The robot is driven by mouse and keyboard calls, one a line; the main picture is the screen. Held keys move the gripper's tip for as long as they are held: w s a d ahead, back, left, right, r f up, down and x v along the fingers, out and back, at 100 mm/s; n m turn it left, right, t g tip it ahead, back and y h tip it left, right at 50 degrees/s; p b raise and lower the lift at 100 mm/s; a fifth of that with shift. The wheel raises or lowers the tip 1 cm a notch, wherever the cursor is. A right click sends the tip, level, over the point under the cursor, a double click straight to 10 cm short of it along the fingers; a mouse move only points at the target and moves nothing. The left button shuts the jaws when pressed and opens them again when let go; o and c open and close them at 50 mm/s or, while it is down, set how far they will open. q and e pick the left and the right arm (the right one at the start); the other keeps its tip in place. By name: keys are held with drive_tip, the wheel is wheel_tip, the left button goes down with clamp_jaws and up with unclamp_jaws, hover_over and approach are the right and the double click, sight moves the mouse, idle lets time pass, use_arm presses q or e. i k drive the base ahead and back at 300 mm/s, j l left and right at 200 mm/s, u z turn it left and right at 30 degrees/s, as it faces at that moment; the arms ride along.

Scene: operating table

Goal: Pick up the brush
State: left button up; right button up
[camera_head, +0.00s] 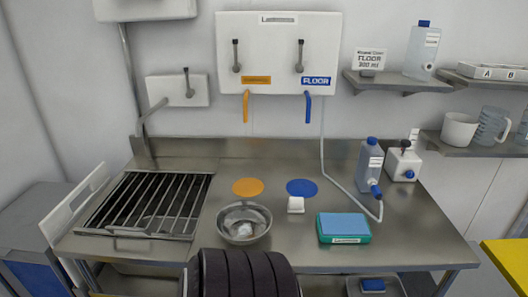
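I cannot make out a clear brush shape with bristles. A small white block (296,204) lies on the steel counter (270,175), right of the metal bowl (244,222); it is too small to tell whether it is a brush. A green block with a blue top (343,227) and a white label lies on the counter to the right. Another blue item (373,285) lies in a pale tray below the counter's front edge. Neither my left nor my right gripper is in view.
A barred sink grid (145,204) fills the counter's left. A blue bottle (370,165) with a hose and a white canister (403,164) stand at the right rear. Orange (248,187) and blue (301,187) discs lie at the back. A yellow surface (510,262) is at the lower right.

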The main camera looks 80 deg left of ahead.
sight(296, 205)
drive_tip(key=u, duration=2.25)
